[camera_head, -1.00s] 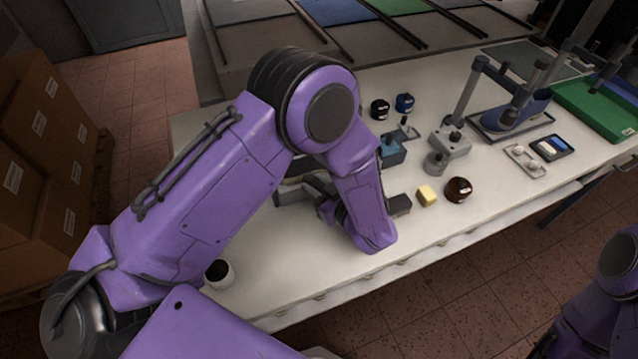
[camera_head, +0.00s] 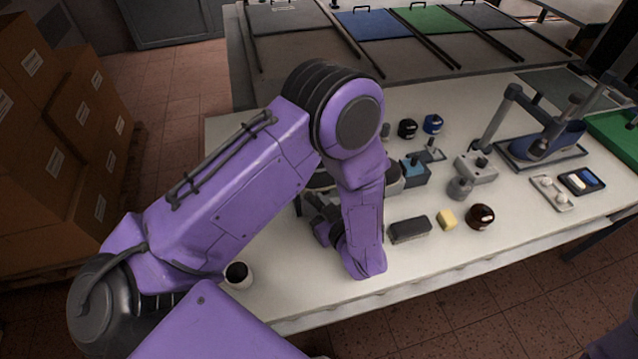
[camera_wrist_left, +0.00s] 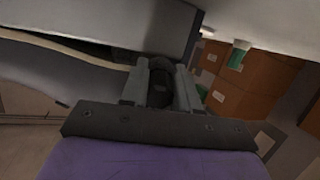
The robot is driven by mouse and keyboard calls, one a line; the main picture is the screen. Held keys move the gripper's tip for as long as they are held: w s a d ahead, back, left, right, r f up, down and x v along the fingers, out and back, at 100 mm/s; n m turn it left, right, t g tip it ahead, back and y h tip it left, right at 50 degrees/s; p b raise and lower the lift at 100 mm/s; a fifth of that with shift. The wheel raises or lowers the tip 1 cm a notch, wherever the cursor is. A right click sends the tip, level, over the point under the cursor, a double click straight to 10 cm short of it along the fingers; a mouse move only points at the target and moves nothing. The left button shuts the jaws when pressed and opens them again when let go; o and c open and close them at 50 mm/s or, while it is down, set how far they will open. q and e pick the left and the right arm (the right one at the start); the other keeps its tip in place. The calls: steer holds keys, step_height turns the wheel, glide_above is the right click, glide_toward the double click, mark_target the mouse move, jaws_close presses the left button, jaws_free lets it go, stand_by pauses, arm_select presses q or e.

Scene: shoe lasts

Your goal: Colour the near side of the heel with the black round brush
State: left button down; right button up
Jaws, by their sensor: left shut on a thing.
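My left gripper (camera_head: 322,218) is low over the near left part of the white table, largely hidden by its own purple arm in the head view. In the left wrist view its two grey fingers (camera_wrist_left: 160,86) are shut on a dark, rounded thing, the black round brush (camera_wrist_left: 160,95) as far as I can tell. A large grey surface with a tan edge strip (camera_wrist_left: 85,50), probably the shoe with the heel, fills the upper left there, close to the fingertips. In the head view the shoe is mostly behind my arm. Whether the brush touches the heel cannot be told.
A dark block (camera_head: 409,230), a yellow block (camera_head: 447,219) and a brown jar (camera_head: 480,217) stand right of my arm. A white cup (camera_head: 238,275) is at the near left. Black (camera_head: 407,128) and blue (camera_head: 433,123) jars stand behind. Cardboard boxes (camera_head: 60,130) are stacked at left.

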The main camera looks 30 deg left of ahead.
arm_select(q)
steer(key=shift+s+d+p, duration=0.3)
steer(key=shift+s+d, duration=0.7)
steer(key=shift+d, duration=0.15)
steer(key=shift+s+d+p, duration=0.25)
steer(key=shift+s+d, duration=0.7)
steer(key=shift+d, duration=0.2)
steer(key=shift+s+d+p, duration=0.3)
steer(key=shift+s+d, duration=0.7)
steer(key=shift+d, duration=0.15)
